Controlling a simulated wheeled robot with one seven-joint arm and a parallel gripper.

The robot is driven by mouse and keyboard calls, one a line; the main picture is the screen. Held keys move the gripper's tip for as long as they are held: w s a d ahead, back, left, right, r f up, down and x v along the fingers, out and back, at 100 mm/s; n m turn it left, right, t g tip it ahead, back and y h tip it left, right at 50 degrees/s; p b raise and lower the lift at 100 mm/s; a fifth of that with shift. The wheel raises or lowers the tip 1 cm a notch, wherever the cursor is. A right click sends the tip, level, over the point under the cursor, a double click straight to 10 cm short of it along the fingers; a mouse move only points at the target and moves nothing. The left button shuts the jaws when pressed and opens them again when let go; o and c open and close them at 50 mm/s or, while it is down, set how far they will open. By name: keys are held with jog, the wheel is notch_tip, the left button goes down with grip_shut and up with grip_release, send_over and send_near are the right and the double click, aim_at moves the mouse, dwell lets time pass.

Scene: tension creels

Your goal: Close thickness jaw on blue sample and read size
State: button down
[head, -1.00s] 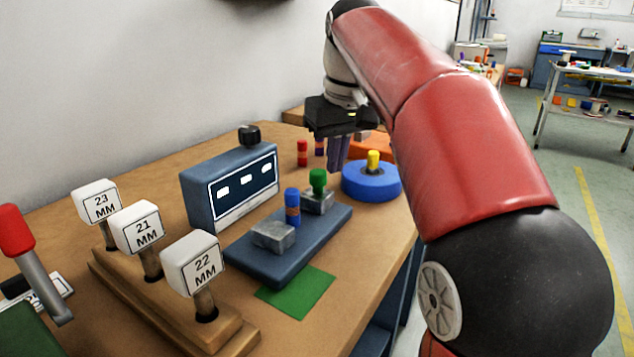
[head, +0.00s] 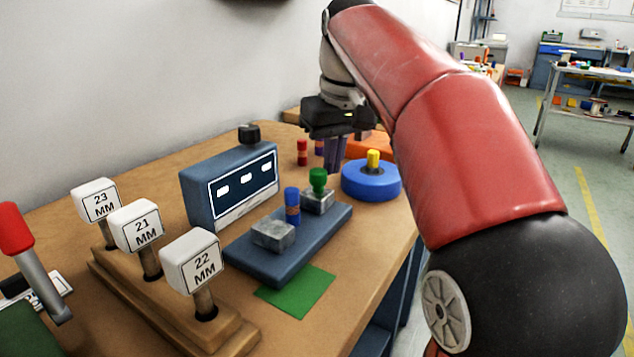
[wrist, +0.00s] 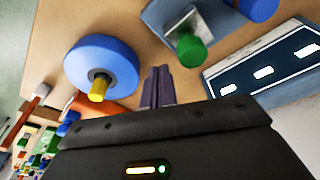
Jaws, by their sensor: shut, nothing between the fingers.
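The blue sample (head: 292,206) is a cylinder standing upright on the dark blue gauge base. It is beside a fixed grey block (head: 273,235) and the grey jaw block (head: 318,200) with a green knob (head: 317,180). I cannot tell whether the jaw touches the sample. The green knob also shows in the wrist view (wrist: 191,50). The readout box (head: 232,186) behind has three blank white windows. My gripper (head: 334,168) is shut and empty, above the table behind the gauge; its fingers also show in the wrist view (wrist: 157,88), between the knob and the blue disc.
A blue disc (head: 360,188) with a yellow peg stands right of the gauge. A red cylinder (head: 302,152) stands behind. Three white signs, 23 MM (head: 98,201), 21 MM (head: 138,227) and 22 MM (head: 192,262), stand on a wooden rack at left. A green mat (head: 297,291) lies in front.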

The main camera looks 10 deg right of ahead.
aim_at(316, 172)
jog(key=shift+s+a+b, duration=0.6)
jog(key=shift+s+a, duration=1.75)
jog(key=shift+d, duration=0.1)
jog(key=shift+w+d+p, duration=0.45)
jog(key=shift+w, duration=0.05)
notch_tip(316, 172, up, 5)
jog(key=p, duration=0.5)
jog(key=shift+r, duration=1.05)
jog(key=shift+s, duration=0.1)
